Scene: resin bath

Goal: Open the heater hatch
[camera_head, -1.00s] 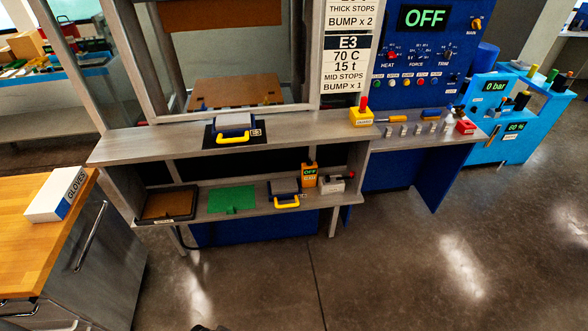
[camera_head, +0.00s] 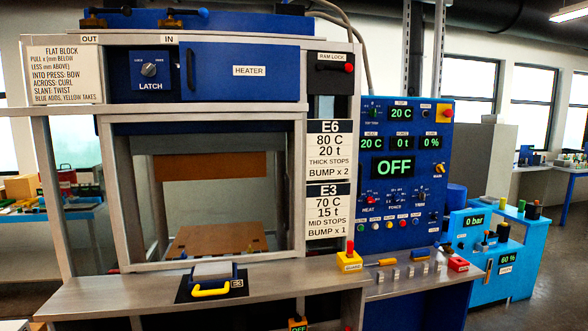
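The heater hatch (camera_head: 243,78) is a blue panel labelled HEATER, set high in the press frame, and it looks shut. A dark vertical handle (camera_head: 190,71) is on its left side. Left of it is a blue LATCH panel (camera_head: 132,76) with a round knob (camera_head: 149,70). Neither of my grippers is in view.
The open press bay (camera_head: 220,190) lies below the hatch. A grey shelf (camera_head: 110,290) juts out in front, with a yellow-handled block (camera_head: 212,280) on it. A control panel (camera_head: 400,195) reading OFF stands right, beside a light-blue unit (camera_head: 485,260).

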